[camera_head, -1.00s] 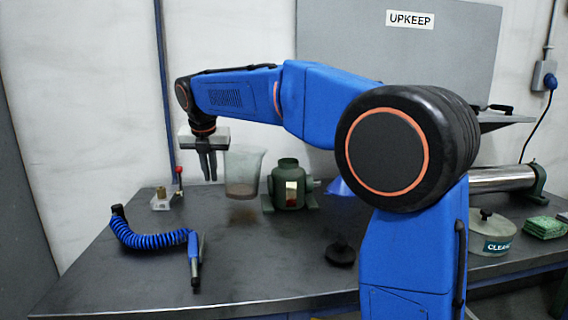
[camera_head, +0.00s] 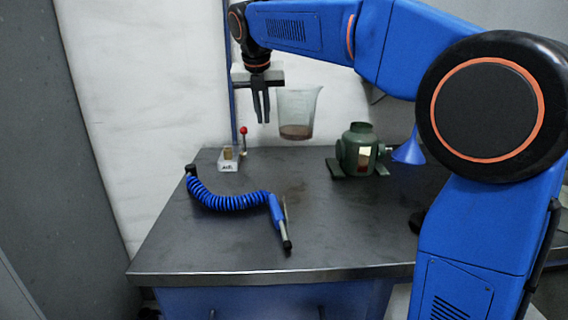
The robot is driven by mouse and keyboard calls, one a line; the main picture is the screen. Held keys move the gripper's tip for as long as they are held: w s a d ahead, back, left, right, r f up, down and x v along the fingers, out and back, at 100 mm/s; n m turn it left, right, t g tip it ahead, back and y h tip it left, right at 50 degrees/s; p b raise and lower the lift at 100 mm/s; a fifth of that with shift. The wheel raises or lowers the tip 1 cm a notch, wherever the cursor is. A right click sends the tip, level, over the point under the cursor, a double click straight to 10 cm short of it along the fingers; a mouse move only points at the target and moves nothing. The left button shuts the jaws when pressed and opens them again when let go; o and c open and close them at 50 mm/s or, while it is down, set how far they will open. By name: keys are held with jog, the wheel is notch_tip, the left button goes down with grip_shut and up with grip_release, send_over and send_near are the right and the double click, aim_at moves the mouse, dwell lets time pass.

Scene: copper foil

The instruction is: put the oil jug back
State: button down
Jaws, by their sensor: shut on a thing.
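The oil jug (camera_head: 299,112) is a clear, flared jug with a little brown oil in the bottom. It hangs upright in the air above the back of the bench, in front of the pale wall. My gripper (camera_head: 261,106) points down just left of the jug, its two dark fingers close together. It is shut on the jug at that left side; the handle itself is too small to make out.
A green pump (camera_head: 358,150) and a blue funnel (camera_head: 409,148) stand right of the jug. A small valve block (camera_head: 229,160) with a red-knobbed lever is at the back left. A coiled blue air hose (camera_head: 230,199) crosses the dark bench (camera_head: 190,250). The front left is clear.

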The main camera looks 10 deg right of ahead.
jog(key=shift+f, duration=4.85)
jog(key=c, duration=1.9)
grip_release()
jog(key=shift+f, duration=0.1)
jog(key=v, duration=1.2)
